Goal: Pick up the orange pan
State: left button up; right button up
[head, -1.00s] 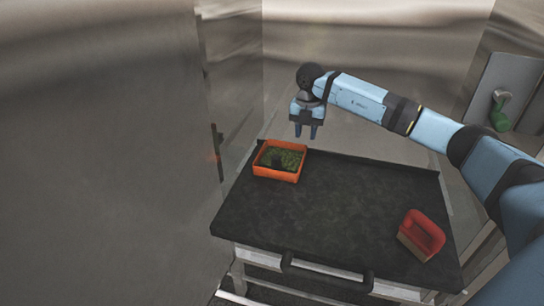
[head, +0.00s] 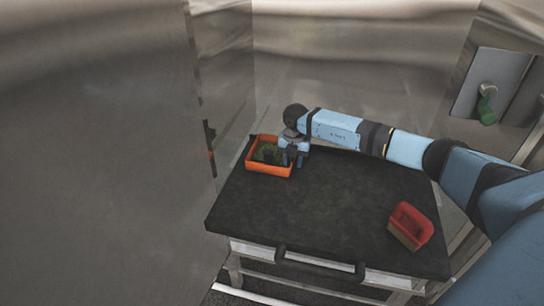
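The orange pan (head: 269,171) is a shallow rectangular tray with green contents, at the far left corner of the dark table. My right gripper (head: 293,161) is low at the pan's right wall, with its fingers pointing down. The fingers look apart, but whether the wall is between them or touched cannot be told. The gripper hides part of the pan's right side. My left gripper is not in view.
The dark table (head: 310,210) is mostly clear in the middle. A red-handled brush (head: 411,225) lies near its right front. A drawer handle (head: 320,265) runs along the front. Metal walls stand close at left and behind.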

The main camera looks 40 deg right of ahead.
jog(key=shift+c, duration=0.5)
grip_shut()
